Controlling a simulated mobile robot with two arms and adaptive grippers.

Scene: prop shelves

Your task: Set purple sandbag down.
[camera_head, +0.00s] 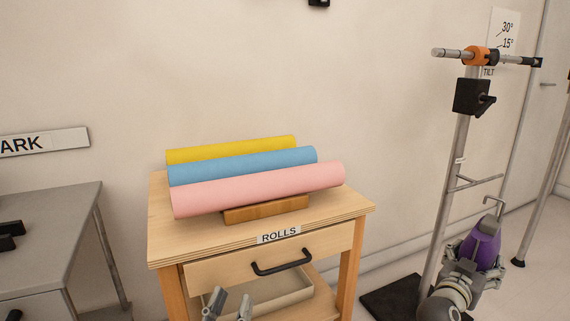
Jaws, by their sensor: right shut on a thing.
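The purple sandbag (484,252) is at the lower right in the head view, partly hidden by my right gripper (489,230). The bag looks upright, to the right of the metal stand (448,215). Whether its underside touches anything is hidden by my arm. My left gripper (231,304) is at the bottom edge, in front of the wooden cart, with its two grey fingertips apart and nothing seen between them.
A wooden cart (355,208) labelled ROLLS bears yellow, blue and pink rolls (260,188). The stand has a black base (392,297), a crossbar and an orange clamp (480,55). A grey table (60,205) is at left. Floor shows on the right, near another pole (545,165).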

